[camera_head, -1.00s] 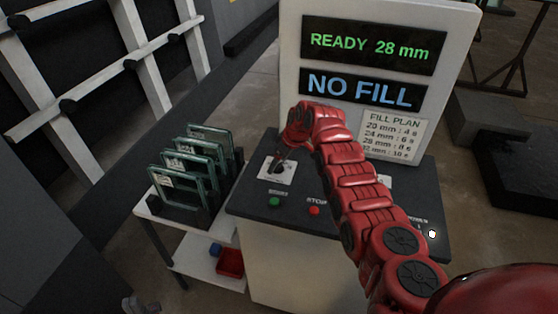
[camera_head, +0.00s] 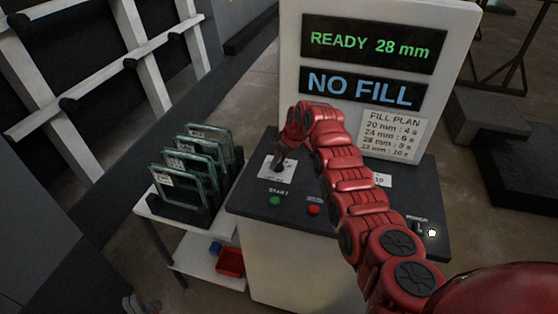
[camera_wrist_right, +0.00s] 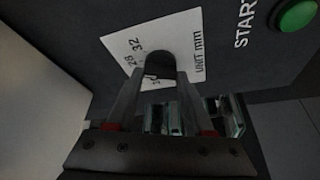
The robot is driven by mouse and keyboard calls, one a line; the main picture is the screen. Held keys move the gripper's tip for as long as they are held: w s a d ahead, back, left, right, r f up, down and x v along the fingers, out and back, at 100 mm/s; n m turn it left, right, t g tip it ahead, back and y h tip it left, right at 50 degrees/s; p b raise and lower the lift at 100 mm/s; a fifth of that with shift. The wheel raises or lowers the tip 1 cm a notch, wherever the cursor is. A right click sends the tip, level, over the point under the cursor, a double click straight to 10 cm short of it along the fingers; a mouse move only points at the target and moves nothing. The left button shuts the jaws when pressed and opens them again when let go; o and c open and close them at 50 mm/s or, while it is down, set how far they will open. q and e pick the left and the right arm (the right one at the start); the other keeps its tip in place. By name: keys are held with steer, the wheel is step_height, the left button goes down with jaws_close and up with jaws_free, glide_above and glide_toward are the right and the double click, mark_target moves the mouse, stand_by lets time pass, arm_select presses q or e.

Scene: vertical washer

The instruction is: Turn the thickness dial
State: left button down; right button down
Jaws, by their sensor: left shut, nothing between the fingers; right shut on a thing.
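The thickness dial is a dark knob (camera_wrist_right: 160,66) on a white scale plate (camera_wrist_right: 190,40) marked 28, 32 and "UNIT mm". The plate also shows on the console's left part in the head view (camera_head: 268,170). My right gripper (camera_wrist_right: 160,82) is shut on the knob, one finger on each side. In the head view the right gripper (camera_head: 281,160) reaches down onto the dial, partly hiding it. The display (camera_head: 370,46) reads "READY 28 mm". My left gripper (camera_head: 135,303) barely shows at the lower left edge, away from the console, shut and empty.
A green start button (camera_head: 274,201) and a red stop button (camera_head: 313,210) sit in front of the dial. A "NO FILL" display (camera_head: 360,89) and a fill plan sheet (camera_head: 393,134) stand behind. Several glass panes (camera_head: 185,165) stand in a rack at left.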

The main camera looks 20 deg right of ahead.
steer(key=shift+m, duration=0.4)
steer(key=shift+a+f+m+h+b, duration=0.2)
steer(key=shift+m+h+b, duration=0.2)
steer(key=shift+m+b, duration=0.3)
steer(key=m+h+b, duration=0.1)
steer(key=m+b, duration=0.2)
steer(key=shift+t, duration=0.4)
steer(key=shift+r+m+h+b, duration=0.2)
steer(key=shift+m+h+b, duration=0.4)
steer(key=shift+m+b, duration=0.5)
steer(key=shift+d, duration=0.1)
steer(key=shift+c, duration=1.4)
jaws_free()
